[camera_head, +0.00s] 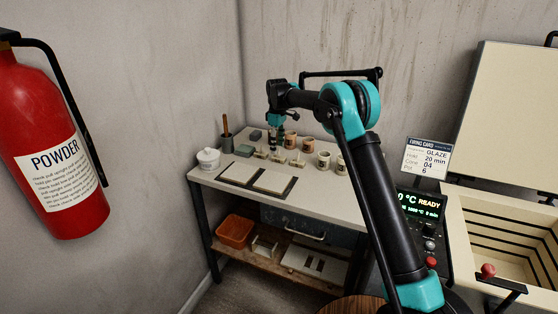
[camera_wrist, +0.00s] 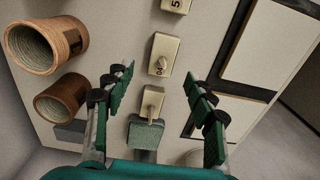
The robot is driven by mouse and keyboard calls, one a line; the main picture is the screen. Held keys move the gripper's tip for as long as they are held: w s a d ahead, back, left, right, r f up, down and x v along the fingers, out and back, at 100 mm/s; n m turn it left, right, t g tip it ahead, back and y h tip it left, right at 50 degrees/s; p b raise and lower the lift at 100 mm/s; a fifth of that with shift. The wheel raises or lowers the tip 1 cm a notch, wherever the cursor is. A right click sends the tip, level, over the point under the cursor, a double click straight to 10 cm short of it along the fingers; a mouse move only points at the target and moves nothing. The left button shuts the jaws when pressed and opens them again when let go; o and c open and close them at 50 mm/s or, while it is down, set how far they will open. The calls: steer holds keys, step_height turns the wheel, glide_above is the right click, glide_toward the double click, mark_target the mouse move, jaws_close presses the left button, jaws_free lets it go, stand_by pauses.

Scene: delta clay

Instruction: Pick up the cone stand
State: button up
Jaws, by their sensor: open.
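Small cream cone stands sit in a row on the white table. In the wrist view one marked stand (camera_wrist: 163,56) lies just beyond my fingertips, roughly centred between them. Another stand (camera_wrist: 151,101) with a small upright cone lies between my fingers in the picture, nearer the palm. A third stand (camera_wrist: 176,5), marked 5, is cut off at the top edge. In the head view stands (camera_head: 297,162) show beside my gripper (camera_head: 276,142), which points down above the row. My gripper (camera_wrist: 158,76) is open, its green-padded fingers apart with nothing held.
Brown cups (camera_wrist: 55,44) stand left of the fingers in the wrist view. A grey-green block (camera_wrist: 146,132) lies near the palm. A tray with pale tiles (camera_head: 272,181) lies at the table's front, and a lidded white jar (camera_head: 208,159) stands at its left.

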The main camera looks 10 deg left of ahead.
mark_target(278, 157)
steer(key=shift+s+d+f, duration=0.1)
steer(key=shift+d+f, duration=0.05)
steer(key=shift+f, duration=1.05)
steer(key=shift+s+d+f, duration=0.1)
steer(key=shift+f, duration=1.05)
steer(key=c, duration=1.3)
steer(key=shift+o, duration=0.2)
steer(key=shift+r, duration=0.1)
